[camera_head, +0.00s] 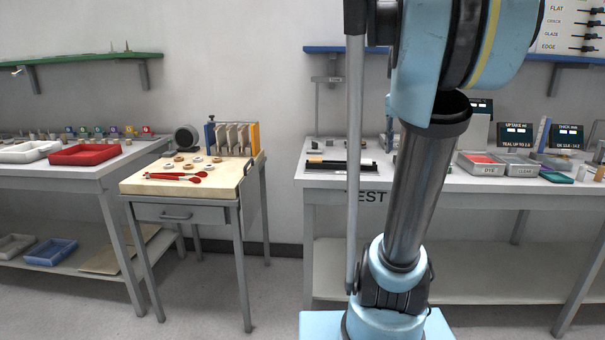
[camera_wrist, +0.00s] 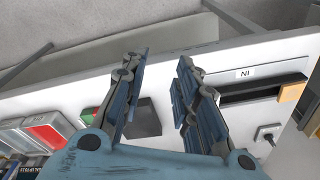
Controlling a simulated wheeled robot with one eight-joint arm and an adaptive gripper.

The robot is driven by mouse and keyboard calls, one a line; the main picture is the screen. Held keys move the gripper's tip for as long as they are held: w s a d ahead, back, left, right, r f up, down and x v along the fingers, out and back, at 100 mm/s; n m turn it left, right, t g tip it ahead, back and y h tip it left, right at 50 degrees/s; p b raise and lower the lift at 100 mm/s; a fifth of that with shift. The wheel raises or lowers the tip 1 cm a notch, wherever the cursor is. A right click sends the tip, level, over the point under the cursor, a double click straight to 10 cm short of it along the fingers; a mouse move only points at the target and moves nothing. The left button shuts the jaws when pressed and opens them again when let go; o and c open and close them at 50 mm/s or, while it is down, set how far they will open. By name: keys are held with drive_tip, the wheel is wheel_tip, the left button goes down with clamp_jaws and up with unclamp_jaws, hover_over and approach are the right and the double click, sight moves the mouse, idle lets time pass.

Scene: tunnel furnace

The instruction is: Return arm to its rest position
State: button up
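My gripper (camera_wrist: 160,64) shows in the wrist view with its two blue fingers spread apart. It is open, with nothing held between the fingers. Below it lies the white top of the test bench (camera_wrist: 222,60), with a dark square plate (camera_wrist: 146,118) showing partly between the fingers. My arm rises in front of the bench in the head view, its upper part leaving the top of the picture. The gripper itself does not show in the head view.
The test bench (camera_head: 328,183) carries a black fixture (camera_head: 340,166), a dye tray (camera_head: 480,164) and display panels (camera_head: 515,135). At left stand a small wooden-topped table (camera_head: 140,184) with red tools (camera_head: 180,176) and a bench with a red tray (camera_head: 85,154). Floor shows between them.

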drive_tip(key=s+a+f+n, duration=0.3)
drive_tip(key=s+a+f, duration=0.2)
drive_tip(key=s+f, duration=0.4)
drive_tip(key=s+a+f+n+t, duration=0.1)
drive_tip(key=s+a+f+n, duration=0.2)
drive_tip(key=s+f, duration=0.6)
wheel_tip(320, 180, down, 7)
drive_tip(key=shift+s+a+n, duration=0.2)
drive_tip(key=shift+a+n, duration=0.1)
drive_tip(key=shift+a, duration=0.7)
